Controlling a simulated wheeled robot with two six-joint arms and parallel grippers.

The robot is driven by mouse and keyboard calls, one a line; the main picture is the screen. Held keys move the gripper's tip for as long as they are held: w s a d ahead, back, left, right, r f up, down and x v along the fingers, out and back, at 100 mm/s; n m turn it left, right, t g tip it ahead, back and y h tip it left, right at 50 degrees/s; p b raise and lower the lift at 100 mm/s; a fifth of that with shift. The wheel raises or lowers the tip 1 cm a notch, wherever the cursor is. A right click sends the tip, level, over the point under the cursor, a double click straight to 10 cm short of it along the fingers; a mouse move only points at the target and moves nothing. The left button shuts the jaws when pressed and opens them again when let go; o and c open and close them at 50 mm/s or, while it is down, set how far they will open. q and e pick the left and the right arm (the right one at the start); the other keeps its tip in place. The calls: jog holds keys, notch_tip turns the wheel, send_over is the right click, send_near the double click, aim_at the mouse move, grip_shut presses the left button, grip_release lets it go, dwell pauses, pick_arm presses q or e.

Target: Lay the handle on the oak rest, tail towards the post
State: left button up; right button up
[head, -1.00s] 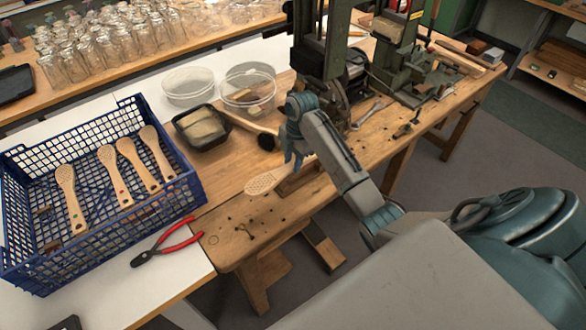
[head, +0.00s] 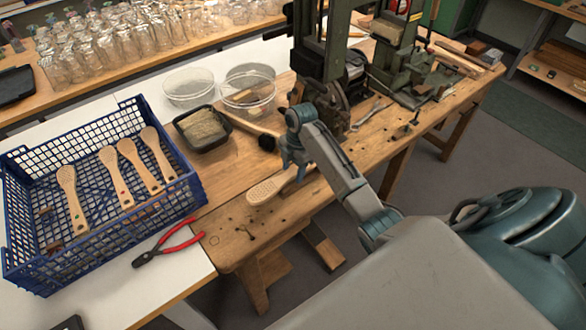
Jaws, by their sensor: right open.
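The wooden handle (head: 268,189) lies near the front edge of the wooden bench. Its broad, dotted head points to the lower left, and its narrow tail runs up to the right beneath my right gripper. My right gripper (head: 293,168) is open, with its fingers pointing down at the tail; whether they touch it cannot be told. The oak rest (head: 312,170) is mostly hidden behind the handle and my right arm, so full contact between handle and rest is not clear. I cannot single out the post. My left gripper is not in view.
A blue crate (head: 182,204) with several similar handles stands at left. Red pliers (head: 172,244) lie in front. A black tray (head: 228,144), clear round tubs (head: 188,86) and a dark-tipped brush (head: 266,142) are behind. A green machine (head: 322,45) stands close beyond my right arm.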

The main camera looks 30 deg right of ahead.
aim_at(295, 170)
jog(key=r, duration=0.2)
jog(key=r+b, duration=0.1)
jog(key=r, duration=0.1)
jog(key=d+r, duration=0.1)
jog(key=r, duration=0.2)
jog(key=shift+w, duration=0.1)
jog(key=shift+d+r+p, duration=0.2)
jog(key=shift+r+p, duration=0.85)
jog(key=shift+r, duration=0.25)
jog(key=shift+d+r+p, duration=0.2)
jog(key=shift+r+p, duration=0.85)
jog(key=shift+r, duration=0.25)
jog(key=shift+f, duration=0.1)
